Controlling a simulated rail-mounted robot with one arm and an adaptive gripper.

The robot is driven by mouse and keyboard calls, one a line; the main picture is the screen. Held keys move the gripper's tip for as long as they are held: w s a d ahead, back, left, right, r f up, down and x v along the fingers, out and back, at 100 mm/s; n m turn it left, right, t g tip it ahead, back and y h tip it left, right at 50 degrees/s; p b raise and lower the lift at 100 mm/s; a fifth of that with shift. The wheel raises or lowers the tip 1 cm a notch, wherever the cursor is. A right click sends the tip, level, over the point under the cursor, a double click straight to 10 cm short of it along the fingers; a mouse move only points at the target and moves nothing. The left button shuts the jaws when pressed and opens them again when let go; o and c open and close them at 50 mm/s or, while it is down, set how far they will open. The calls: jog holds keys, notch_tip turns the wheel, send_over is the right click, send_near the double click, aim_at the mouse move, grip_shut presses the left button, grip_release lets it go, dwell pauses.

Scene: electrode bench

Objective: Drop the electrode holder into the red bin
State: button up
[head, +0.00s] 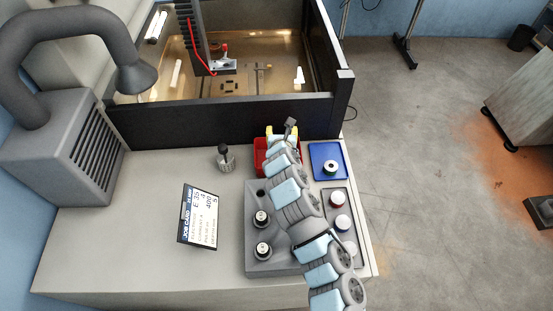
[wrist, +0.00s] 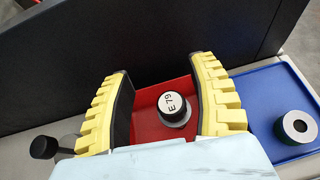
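The red bin (head: 260,156) stands at the back of the bench, partly hidden by my arm in the head view. In the wrist view its red inside (wrist: 146,128) shows between my fingers. My gripper (wrist: 163,78) has yellow ribbed fingers spread wide, with red showing on both sides of the holder. Its yellow fingers show over the bin in the head view (head: 283,131).
A blue tray (head: 319,153) with a round holder is right of the bin. A grey rack (head: 285,259) with several holders lies in front. A job card (head: 199,217) is at left. A dark machine wall (head: 200,124) rises behind.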

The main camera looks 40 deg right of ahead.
jog(key=v, duration=1.2)
dwell(0.6)
dwell(0.4)
